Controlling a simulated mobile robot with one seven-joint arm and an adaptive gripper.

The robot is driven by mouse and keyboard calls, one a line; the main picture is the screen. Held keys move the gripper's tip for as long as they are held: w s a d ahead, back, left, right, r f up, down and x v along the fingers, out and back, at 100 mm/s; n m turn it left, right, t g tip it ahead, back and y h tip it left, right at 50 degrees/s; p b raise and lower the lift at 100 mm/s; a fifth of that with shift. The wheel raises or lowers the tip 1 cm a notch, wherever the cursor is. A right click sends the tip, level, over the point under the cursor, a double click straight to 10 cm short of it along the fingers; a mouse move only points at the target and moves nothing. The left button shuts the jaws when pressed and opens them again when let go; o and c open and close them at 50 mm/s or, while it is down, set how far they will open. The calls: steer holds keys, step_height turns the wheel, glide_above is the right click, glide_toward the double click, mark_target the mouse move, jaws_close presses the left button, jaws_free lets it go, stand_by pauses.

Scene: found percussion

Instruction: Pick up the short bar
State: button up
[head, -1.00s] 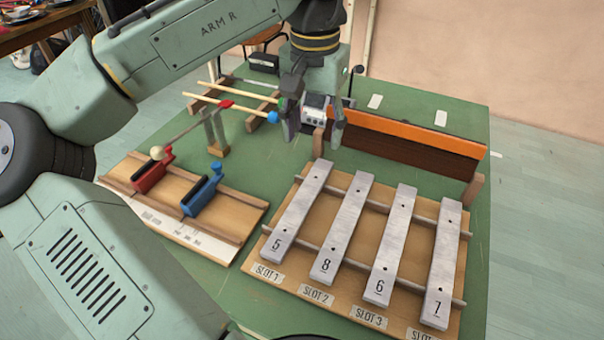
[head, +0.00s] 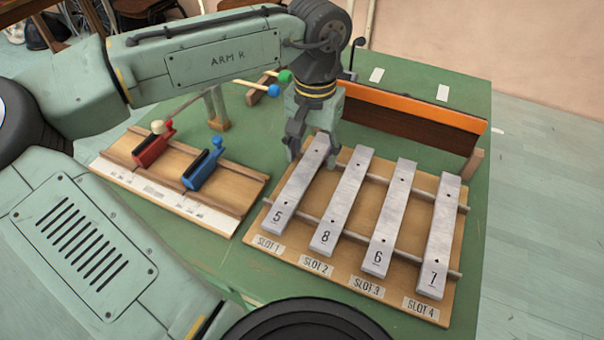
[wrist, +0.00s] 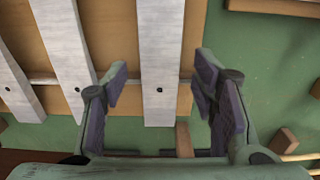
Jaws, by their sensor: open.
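Several grey metal bars lie side by side on a wooden rack (head: 340,275), over two rails. They are marked 5 (head: 297,187), 8 (head: 344,202), 6 (head: 391,218) and 7 (head: 440,237). I cannot tell for sure which is the short bar. My gripper (head: 313,150) is open at the far end of bar 5. In the wrist view, the open fingers (wrist: 161,82) stand on either side of bar 5 (wrist: 161,45), with gaps on both sides. Bar 8 (wrist: 66,45) lies to the left. Finger height relative to the bar is unclear.
A long box with an orange top edge (head: 425,110) stands behind the rack. To the left, a wooden board (head: 232,190) carries a red clamp (head: 150,150) and a blue clamp (head: 203,170). Mallets (head: 271,90) lie behind it. Green table surface (head: 245,245) is clear between board and rack.

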steer(key=shift+c, duration=0.2)
jaws_close()
stand_by(0.5)
